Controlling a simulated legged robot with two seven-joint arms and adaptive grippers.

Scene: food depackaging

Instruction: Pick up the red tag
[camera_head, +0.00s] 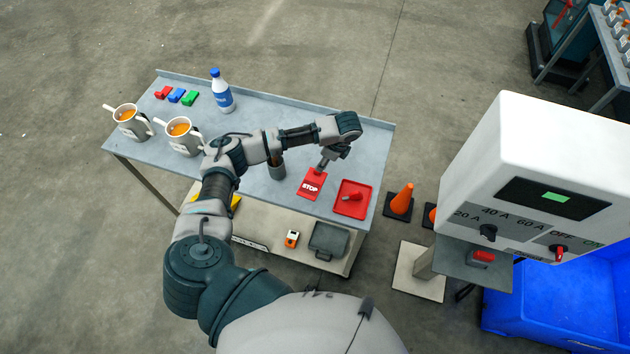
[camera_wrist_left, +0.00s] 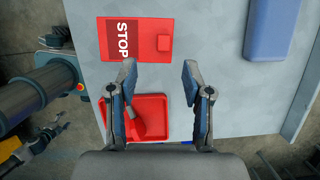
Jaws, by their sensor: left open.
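The red tag (camera_head: 312,184), a flat red piece with a white STOP label, lies on the table toward its right end. It also shows in the left wrist view (camera_wrist_left: 150,52), near the top. My left gripper (camera_head: 322,168) is above the tag's upper edge in the head view. In the left wrist view my left gripper (camera_wrist_left: 157,70) is open, with nothing between its fingers. The tag lies beyond the fingertips there, mostly toward the left finger. I cannot tell the exact height gap.
A red tray (camera_head: 368,212) with a red-handled item stands beside the tag. A blue-grey object (camera_wrist_left: 275,28) lies on the table. Two mugs (camera_head: 183,134), a bottle (camera_head: 221,95) and small coloured blocks (camera_head: 177,95) stand at the left. A control box (camera_head: 535,170) is at right.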

